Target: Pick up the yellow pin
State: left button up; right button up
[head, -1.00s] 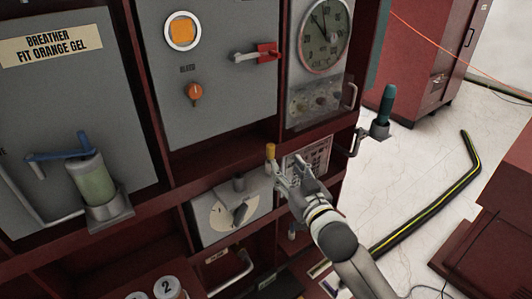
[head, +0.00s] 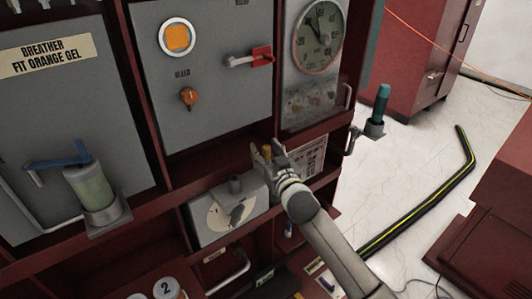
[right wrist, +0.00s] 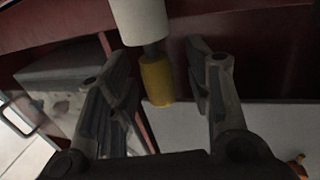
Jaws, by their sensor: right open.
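The yellow pin (head: 267,152) stands at the shelf edge above the grey dial box. In the right wrist view the yellow pin (right wrist: 157,82) lies between the two open fingers, with a pale cylinder (right wrist: 139,20) joined to it by a short grey neck. My right gripper (head: 266,156) is open at the pin, one finger on each side. In the wrist view my right gripper (right wrist: 158,85) shows a gap beside the pin on both sides. The pin's lower part is partly hidden by the gripper in the head view. My left gripper is not in view.
The grey dial box (head: 230,210) stands just left of my right gripper. A panel with a red-ended lever (head: 261,55) and an orange knob (head: 188,97) is above. A teal-handled tool (head: 381,102) sits in a holder at right. The floor beyond is partly open.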

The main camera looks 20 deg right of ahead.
jog(key=shift+w, duration=0.1)
grip_shut()
dwell(0.3)
jog(key=shift+r+b, duration=0.3)
jog(key=shift+r, duration=0.6)
jog(key=s+a+r+b, duration=0.1)
jog(key=s+r, duration=1)
jog(key=s, duration=0.3)
jog(key=shift+a+b, duration=0.35)
jog(key=shift+b, duration=0.05)
jog(key=shift+w+r, duration=0.1)
